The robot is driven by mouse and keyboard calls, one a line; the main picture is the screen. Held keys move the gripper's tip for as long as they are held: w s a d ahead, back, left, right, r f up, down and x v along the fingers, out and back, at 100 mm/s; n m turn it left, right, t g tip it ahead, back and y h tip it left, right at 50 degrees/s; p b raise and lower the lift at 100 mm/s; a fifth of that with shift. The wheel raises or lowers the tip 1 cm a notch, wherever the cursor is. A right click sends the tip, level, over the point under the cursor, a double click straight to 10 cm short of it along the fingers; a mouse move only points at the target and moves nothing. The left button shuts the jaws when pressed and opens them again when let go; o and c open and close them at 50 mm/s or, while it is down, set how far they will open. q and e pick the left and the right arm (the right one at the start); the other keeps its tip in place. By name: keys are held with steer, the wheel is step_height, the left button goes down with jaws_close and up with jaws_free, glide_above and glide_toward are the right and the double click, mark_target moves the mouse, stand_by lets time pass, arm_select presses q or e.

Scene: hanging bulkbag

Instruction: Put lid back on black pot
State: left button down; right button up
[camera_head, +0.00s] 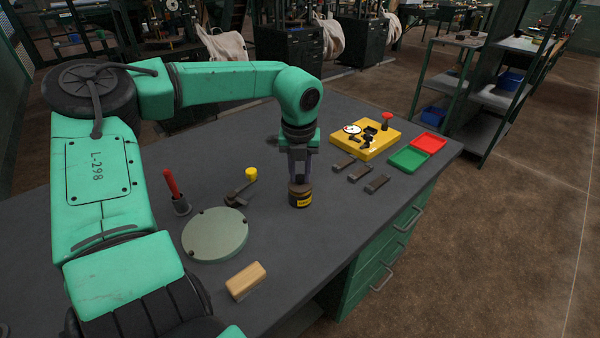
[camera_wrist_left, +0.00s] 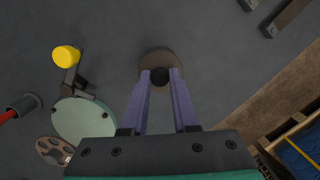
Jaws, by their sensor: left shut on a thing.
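The black pot (camera_head: 300,201) with a yellow label stands upright on the dark table. Its brown round lid (camera_head: 299,188) is at the pot's top, directly under my left gripper (camera_head: 300,180); whether it is fully seated or slightly above the rim I cannot tell. In the left wrist view the lid (camera_wrist_left: 150,58) shows as a brown disc with a black knob (camera_wrist_left: 160,76) between the two fingertips of my left gripper (camera_wrist_left: 160,80), which is shut on the knob. The lid hides the pot in that view. My right gripper is not in view.
Left of the pot are a yellow-capped tool (camera_head: 250,174), a red-handled tool (camera_head: 172,185) and a green-grey disc (camera_head: 215,233). A wooden block (camera_head: 246,281) lies in front. Dark bars (camera_head: 360,172), a yellow board (camera_head: 366,138) and green (camera_head: 409,158) and red (camera_head: 428,143) trays lie right.

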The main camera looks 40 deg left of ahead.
arm_select(q)
steer(key=shift+f+b, duration=0.2)
steer(key=shift+b, duration=0.4)
stand_by(0.6)
steer(key=shift+c, duration=0.6)
jaws_free()
steer(key=shift+r+p, duration=2.3)
steer(key=shift+r, duration=1.25)
jaws_close()
steer(key=shift+f, duration=0.1)
steer(key=shift+f+b, duration=2.65)
steer(key=shift+f, duration=0.35)
